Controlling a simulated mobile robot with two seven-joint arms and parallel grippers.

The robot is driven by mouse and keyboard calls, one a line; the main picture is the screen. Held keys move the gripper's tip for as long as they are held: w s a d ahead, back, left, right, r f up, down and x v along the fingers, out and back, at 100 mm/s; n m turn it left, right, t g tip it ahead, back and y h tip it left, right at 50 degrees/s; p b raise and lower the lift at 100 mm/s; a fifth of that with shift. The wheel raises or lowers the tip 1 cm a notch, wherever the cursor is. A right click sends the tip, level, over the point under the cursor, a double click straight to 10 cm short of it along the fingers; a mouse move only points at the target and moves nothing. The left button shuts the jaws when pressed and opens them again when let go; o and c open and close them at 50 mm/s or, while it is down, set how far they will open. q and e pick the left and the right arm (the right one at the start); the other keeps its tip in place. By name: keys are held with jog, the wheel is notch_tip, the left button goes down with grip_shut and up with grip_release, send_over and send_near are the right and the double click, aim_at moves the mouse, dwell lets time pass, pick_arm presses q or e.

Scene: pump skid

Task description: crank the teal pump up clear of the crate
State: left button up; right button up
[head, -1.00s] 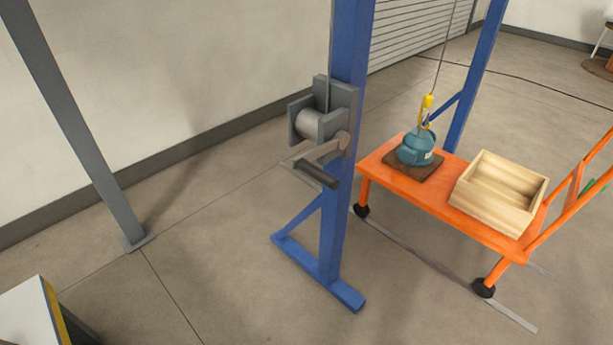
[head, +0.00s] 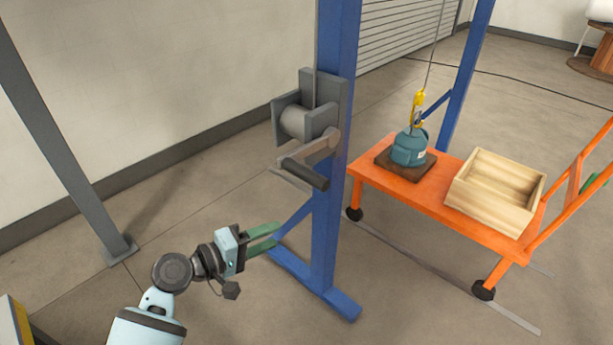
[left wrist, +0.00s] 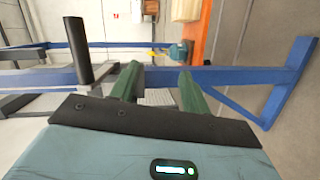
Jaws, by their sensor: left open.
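The teal pump (head: 409,148) sits on a brown pad on the orange cart, with a yellow hook (head: 419,102) and cable above it. The open wooden crate (head: 495,190) stands beside it on the right. The grey winch (head: 300,118) is fixed to the blue post, and its crank ends in a dark handle (head: 305,173). My left gripper (head: 277,237) is open and empty, below and left of the handle, apart from it. In the left wrist view the dark handle (left wrist: 76,50) stands left of the green fingers (left wrist: 158,88). My right gripper is not in view.
The blue gantry post (head: 331,220) has a foot and brace on the floor near my left gripper. The orange cart (head: 430,195) stands behind it. A grey post (head: 75,165) rises at the left. The floor between the grey post and the gantry is mostly clear.

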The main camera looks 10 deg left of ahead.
aim_at(306, 174)
pick_arm(q)
jog(key=w+r+g+h, duration=0.1)
jog(key=w+r+h, duration=0.25)
jog(key=r, duration=0.75)
jog(key=shift+m+h, duration=0.3)
jog(key=shift+h, duration=0.15)
jog(key=shift+s+x, duration=0.1)
jog(key=shift+x, duration=2.05)
jog(key=shift+s+x, duration=0.15)
jog(key=shift+x, duration=2)
jog(key=shift+d+r, duration=0.1)
jog(key=shift+d, duration=0.05)
jog(key=shift+c, duration=0.5)
grip_shut()
